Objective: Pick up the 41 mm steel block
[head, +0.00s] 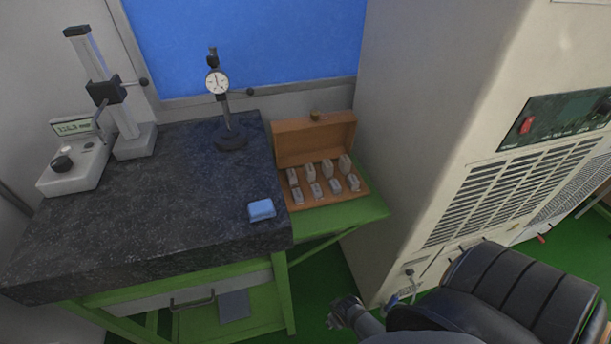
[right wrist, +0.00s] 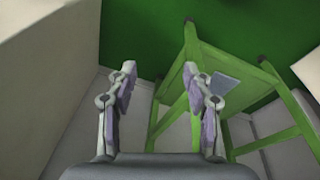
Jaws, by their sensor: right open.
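An open wooden case (head: 306,196) stands on the green side shelf right of the dark granite plate. It holds several small grey steel blocks (head: 325,168) in two rows. The sizes are too small to read, so I cannot tell which block is the 41 mm one. My right gripper (head: 345,312) is low at the bottom of the head view, below and right of the case and apart from it. In the right wrist view my right gripper (right wrist: 162,92) is open with nothing between its fingers. My left gripper is not in view.
The granite plate (head: 130,215) bears a dial gauge stand (head: 231,138), a height gauge (head: 128,135) and a folded blue cloth (head: 261,210). A large beige cabinet (head: 430,110) stands close to the right of the case. The green stand's legs (right wrist: 205,75) show in the right wrist view.

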